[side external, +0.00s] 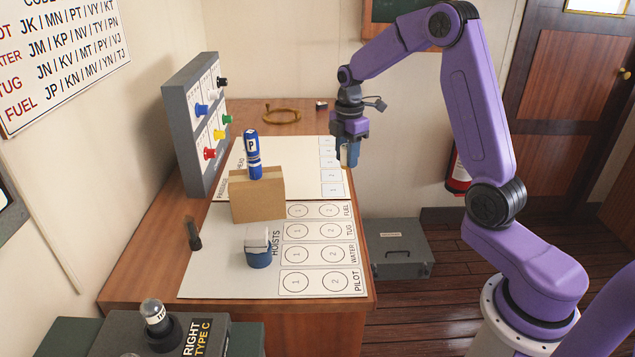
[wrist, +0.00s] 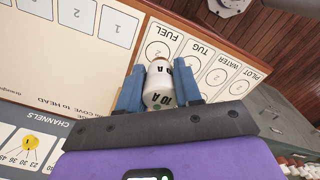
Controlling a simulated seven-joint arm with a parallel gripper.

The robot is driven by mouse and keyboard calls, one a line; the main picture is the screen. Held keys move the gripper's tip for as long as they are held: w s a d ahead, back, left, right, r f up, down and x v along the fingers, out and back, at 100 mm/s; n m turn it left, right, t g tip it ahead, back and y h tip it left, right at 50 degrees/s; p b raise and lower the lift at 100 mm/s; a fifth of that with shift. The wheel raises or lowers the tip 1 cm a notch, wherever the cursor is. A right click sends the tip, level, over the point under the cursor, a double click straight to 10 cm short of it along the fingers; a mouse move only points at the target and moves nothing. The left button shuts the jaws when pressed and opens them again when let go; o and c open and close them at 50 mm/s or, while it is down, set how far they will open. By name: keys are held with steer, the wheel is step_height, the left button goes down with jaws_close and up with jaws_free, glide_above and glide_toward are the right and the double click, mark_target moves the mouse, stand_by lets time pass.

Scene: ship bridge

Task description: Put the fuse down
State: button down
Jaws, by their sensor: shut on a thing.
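The fuse (wrist: 158,88) is a white cylinder marked "10 A" with a tan end cap. It sits between the two blue fingers of my gripper (wrist: 160,82) in the wrist view. In the side view my gripper (side external: 348,158) is shut on the fuse (side external: 344,155), at the right edge of the desk near the column of small numbered boxes. The fingers partly hide the fuse there. It appears held above the white sheet (side external: 300,150); the gap below it is hard to judge.
The hoists sheet (side external: 215,270) carries a blue-and-white object (side external: 258,248). A grey panel with coloured knobs (side external: 190,120) stands at left. A brass ring (side external: 282,116) lies at the back.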

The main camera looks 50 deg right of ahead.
steer(key=w+d+f, duration=0.2)
steer(key=w+f, duration=0.2)
steer(key=w, duration=0.4)
glide_above(318, 185)
step_height(318, 185, down, 5)
steer(key=shift+s+f, duration=0.1)
steer(key=shift+f, duration=1.7)
steer(key=shift+f, duration=0.1)
steer(key=c, duration=0.8)
jaws_free()
steer(key=shift+f, duration=0.1)
step_height(318, 185, up, 12)
steer(key=shift+a+r, duration=0.15)
steer(key=shift+r, duration=0.1)
